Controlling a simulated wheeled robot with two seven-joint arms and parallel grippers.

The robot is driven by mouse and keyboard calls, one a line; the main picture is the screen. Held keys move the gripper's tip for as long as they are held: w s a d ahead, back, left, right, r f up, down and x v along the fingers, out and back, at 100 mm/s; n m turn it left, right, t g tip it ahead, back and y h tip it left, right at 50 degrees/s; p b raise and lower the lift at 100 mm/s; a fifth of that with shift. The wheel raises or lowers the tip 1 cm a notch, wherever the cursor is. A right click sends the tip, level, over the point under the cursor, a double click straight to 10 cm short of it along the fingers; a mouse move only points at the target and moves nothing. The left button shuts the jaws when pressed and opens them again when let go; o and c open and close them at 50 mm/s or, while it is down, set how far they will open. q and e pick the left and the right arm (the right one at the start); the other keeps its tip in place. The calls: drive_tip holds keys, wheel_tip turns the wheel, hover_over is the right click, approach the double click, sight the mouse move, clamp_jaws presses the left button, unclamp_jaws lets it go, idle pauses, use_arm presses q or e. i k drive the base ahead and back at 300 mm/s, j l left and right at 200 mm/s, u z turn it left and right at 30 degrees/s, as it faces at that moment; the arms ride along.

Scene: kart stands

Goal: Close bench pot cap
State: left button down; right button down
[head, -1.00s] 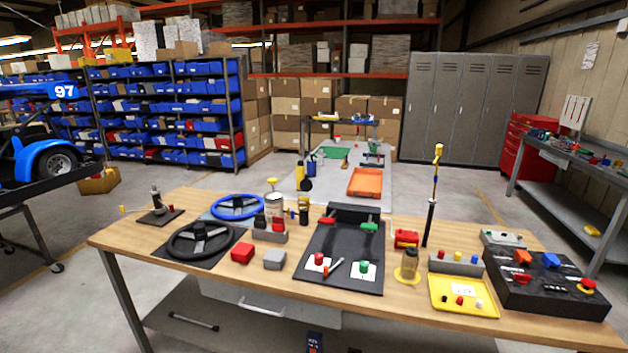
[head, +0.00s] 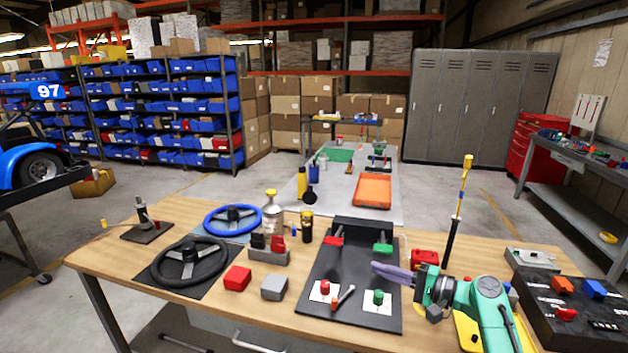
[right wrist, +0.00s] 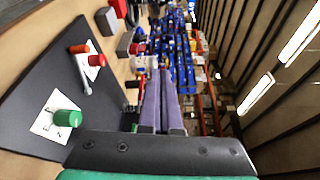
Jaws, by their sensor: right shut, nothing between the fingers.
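My right gripper (head: 376,268) reaches in from the right above the bench, its two purple-grey fingers together and empty. The fingers also show closed in the right wrist view (right wrist: 160,75). They point left, over the right side of the black board. A small amber jar with a yellow base, seen earlier right of that board, is now hidden or nearly hidden behind my right gripper and wrist. A pale can with a yellow top (head: 272,215) stands upright at the back of the bench, apart from the gripper. I cannot tell which one is the bench pot. My left gripper is out of view.
The black board (head: 350,265) carries red and green knobs and handles. A black rod with a yellow top (head: 455,215) stands upright near my right arm. Two steering wheels (head: 188,260) lie at left; a dark switch panel (head: 570,300) is at right. Red and grey blocks sit in front.

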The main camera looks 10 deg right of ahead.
sight(309, 198)
drive_tip(key=i, duration=1.5)
